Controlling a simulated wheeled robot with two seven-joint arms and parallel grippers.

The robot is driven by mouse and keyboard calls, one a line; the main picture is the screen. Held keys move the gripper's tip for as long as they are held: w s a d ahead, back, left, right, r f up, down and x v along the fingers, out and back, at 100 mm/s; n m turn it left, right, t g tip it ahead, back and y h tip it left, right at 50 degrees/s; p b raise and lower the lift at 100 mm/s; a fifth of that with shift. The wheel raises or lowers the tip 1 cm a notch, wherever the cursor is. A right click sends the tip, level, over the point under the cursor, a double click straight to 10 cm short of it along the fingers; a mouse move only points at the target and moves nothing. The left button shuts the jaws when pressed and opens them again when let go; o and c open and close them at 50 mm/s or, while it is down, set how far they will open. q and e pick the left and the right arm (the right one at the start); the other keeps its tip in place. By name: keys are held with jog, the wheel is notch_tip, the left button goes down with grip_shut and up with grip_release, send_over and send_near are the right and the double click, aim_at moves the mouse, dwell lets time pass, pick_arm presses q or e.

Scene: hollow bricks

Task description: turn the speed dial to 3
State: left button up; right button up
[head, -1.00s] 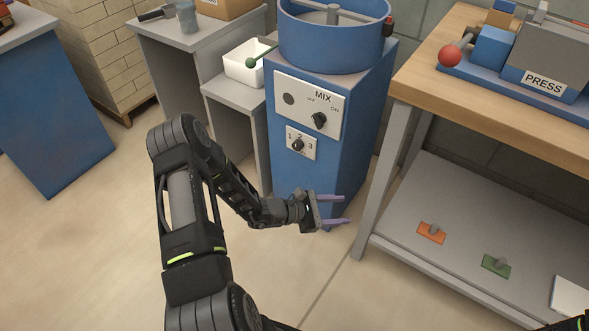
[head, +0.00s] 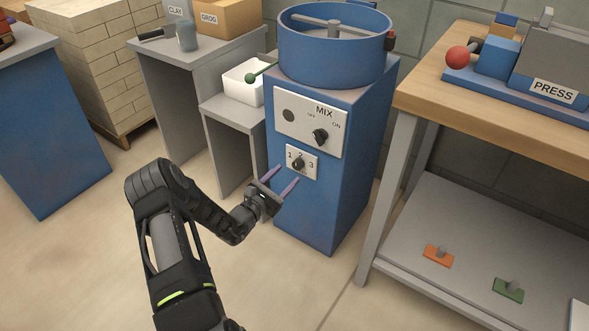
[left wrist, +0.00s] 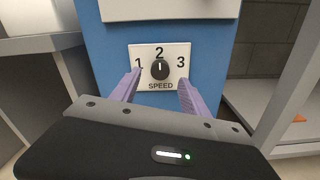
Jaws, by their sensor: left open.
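The speed dial (head: 298,164) is a black knob on a white plate marked 1, 2 and 3, low on the front of the blue mixer (head: 345,190). In the left wrist view the dial (left wrist: 160,69) sits above the word SPEED, and its white pointer line stands nearly upright, toward 2. My left gripper (head: 288,174) is open and empty, its two purple fingers pointing at the plate. In the left wrist view its fingertips (left wrist: 160,78) lie to either side of the dial, seemingly short of it. My right gripper is out of view.
Above the speed plate is the MIX panel (head: 295,125) with an OFF/ON knob (head: 320,137). A wooden workbench (head: 480,95) with a press stands right of the mixer. A grey stand with a white bin (head: 243,83) is at its left. Floor in front is clear.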

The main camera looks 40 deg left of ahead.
aim_at(296, 166)
pick_arm(q)
jog(key=w+b, duration=0.1)
jog(key=w, duration=0.4)
jog(key=shift+w, duration=0.35)
jog(key=shift+c, duration=0.4)
grip_shut()
